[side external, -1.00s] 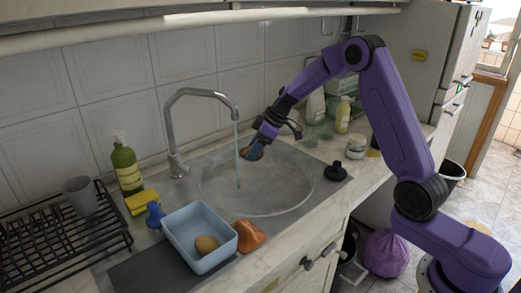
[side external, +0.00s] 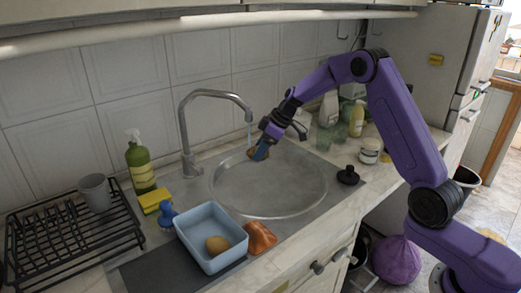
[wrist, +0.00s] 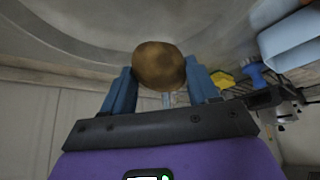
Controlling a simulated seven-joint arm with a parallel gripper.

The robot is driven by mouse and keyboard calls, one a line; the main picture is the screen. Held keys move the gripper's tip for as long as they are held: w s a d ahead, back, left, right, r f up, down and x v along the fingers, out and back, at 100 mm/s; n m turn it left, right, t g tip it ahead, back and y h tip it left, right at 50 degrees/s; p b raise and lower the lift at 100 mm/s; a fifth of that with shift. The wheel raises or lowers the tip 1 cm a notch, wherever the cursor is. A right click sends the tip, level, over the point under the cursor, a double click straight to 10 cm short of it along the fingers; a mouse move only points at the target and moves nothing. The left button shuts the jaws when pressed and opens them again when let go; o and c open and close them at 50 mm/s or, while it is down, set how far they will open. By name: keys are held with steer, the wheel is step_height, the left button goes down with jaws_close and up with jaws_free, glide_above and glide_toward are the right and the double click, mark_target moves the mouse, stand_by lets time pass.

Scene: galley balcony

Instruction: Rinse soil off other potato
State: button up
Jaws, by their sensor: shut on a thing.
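My gripper (side external: 262,151) is shut on a brown potato (wrist: 159,66), held between the blue fingers in the wrist view. Its skin looks dark and mottled; I cannot tell how much of that is soil. In the side view the potato is mostly hidden by the fingers, above the far side of the round sink (side external: 268,190). The tap (side external: 187,125) is running, and its thin water stream (side external: 249,133) comes down to the potato and fingers. Another potato (side external: 217,245), light brown, lies in the light blue tub (side external: 200,215).
An orange-brown object (side external: 260,238) sits beside the tub. A yellow sponge (side external: 154,201), blue brush (side external: 167,215) and green bottle (side external: 139,165) stand left of the sink. A black stopper (side external: 348,175) is on the right rim. The basin is otherwise clear.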

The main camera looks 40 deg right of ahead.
steer(key=shift+d, duration=0.2)
steer(key=shift+d, duration=0.4)
steer(key=shift+a, duration=0.15)
steer(key=shift+a, duration=0.45)
steer(key=shift+d, duration=0.2)
steer(key=shift+d, duration=0.4)
stand_by(0.4)
steer(key=s, duration=0.8)
steer(key=shift+d, duration=0.15)
stand_by(0.4)
stand_by(1.1)
